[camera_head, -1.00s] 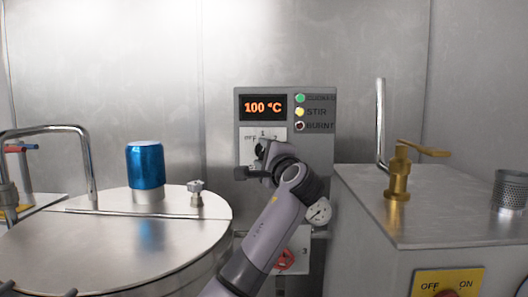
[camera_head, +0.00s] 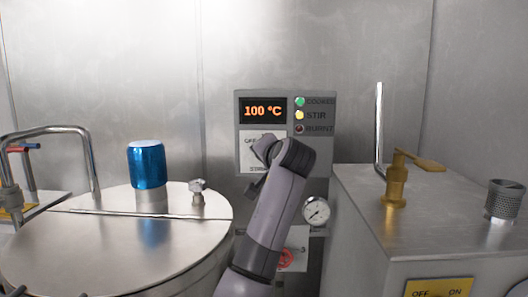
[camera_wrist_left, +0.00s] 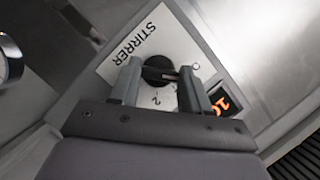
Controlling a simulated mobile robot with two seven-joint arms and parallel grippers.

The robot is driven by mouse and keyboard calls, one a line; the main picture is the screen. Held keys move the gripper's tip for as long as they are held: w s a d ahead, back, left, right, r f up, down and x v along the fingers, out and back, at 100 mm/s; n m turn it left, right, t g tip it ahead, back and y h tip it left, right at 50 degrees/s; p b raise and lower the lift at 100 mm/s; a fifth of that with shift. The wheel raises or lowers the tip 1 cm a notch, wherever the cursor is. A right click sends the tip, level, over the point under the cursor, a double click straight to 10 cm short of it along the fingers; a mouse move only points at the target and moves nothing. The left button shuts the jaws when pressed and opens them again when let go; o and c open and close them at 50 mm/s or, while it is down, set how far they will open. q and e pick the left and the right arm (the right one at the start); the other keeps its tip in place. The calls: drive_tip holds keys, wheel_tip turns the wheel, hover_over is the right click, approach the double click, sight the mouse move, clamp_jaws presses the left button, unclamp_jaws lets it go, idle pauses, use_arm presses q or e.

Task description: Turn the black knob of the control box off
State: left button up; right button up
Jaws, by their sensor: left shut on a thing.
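The grey control box (camera_head: 318,160) hangs on the back wall, with an orange "100 °C" display and indicator lights. My left arm reaches up from the bottom middle and covers much of the lower box. My left gripper (camera_head: 256,186) shows only partly there, dark and tilted, in front of the knob plate. In the left wrist view the black knob (camera_wrist_left: 158,68) sits on a white plate (camera_wrist_left: 183,45) marked "STIRRER". My left gripper (camera_wrist_left: 160,84) has a finger on either side of the knob and is shut on it. The knob's pointer setting is unclear.
A large lidded steel vessel (camera_head: 110,245) with a blue cylinder (camera_head: 147,165) stands at the left. A steel cabinet (camera_head: 430,225) with a brass tap (camera_head: 396,185) stands at the right. A gauge (camera_head: 316,210) and red knob (camera_head: 286,257) are below the box.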

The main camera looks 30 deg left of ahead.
use_arm(q)
drive_tip(key=shift+n+h, duration=0.3)
drive_tip(key=shift+n, duration=0.2)
drive_tip(key=shift+p, duration=0.3)
drive_tip(key=o, duration=1.1)
drive_tip(key=shift+c, duration=0.2)
drive_tip(key=b+v, duration=0.1)
drive_tip(key=v, duration=0.6)
drive_tip(key=shift+s, duration=0.1)
